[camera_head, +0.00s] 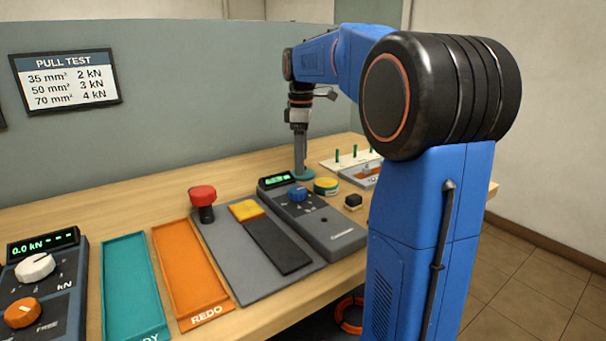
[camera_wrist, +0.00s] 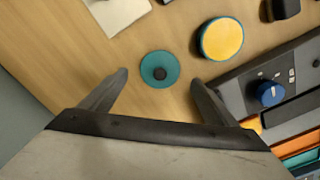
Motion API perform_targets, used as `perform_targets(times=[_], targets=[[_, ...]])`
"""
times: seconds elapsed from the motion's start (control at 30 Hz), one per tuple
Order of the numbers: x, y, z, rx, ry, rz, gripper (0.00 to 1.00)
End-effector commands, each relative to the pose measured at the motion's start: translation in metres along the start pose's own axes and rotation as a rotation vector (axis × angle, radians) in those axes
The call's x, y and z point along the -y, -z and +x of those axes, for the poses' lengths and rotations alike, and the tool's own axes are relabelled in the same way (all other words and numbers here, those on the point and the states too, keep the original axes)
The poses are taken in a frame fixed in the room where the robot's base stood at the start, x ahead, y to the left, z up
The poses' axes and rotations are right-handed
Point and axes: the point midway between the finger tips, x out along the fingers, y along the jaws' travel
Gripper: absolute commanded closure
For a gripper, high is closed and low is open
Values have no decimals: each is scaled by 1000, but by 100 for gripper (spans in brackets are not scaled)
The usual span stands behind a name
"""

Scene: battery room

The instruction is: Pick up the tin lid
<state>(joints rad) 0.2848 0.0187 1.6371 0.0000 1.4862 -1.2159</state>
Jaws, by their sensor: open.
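The tin lid (camera_wrist: 150,62) is a small round teal disc with a dark knob at its centre, lying on the wooden bench. It also shows in the head view (camera_head: 304,175), under the end of my arm. My gripper (camera_wrist: 159,78) is open, its two fingers apart on either side of the lid's near edge in the wrist view. Nothing is between the fingers but the bench and lid below. In the head view my gripper (camera_head: 300,160) points straight down over the lid; the exact height gap is hard to tell. A round teal tin with a yellow top (camera_wrist: 221,39) stands beside the lid.
A grey meter with a blue knob (camera_wrist: 269,93) stands near the right finger. A small black block (camera_head: 353,201) and a white board with green pegs (camera_head: 345,162) are close by. Orange (camera_head: 188,270) and teal (camera_head: 130,285) trays lie to the left. A grey partition (camera_head: 150,150) stands behind.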

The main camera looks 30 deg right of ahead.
Motion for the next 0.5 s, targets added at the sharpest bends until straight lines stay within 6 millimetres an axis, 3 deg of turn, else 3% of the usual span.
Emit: perform_targets(times=[0.2,0.5], targets=[[-1,0,24,0,0,0,18],[-1,0,27,0,0,0,21]])
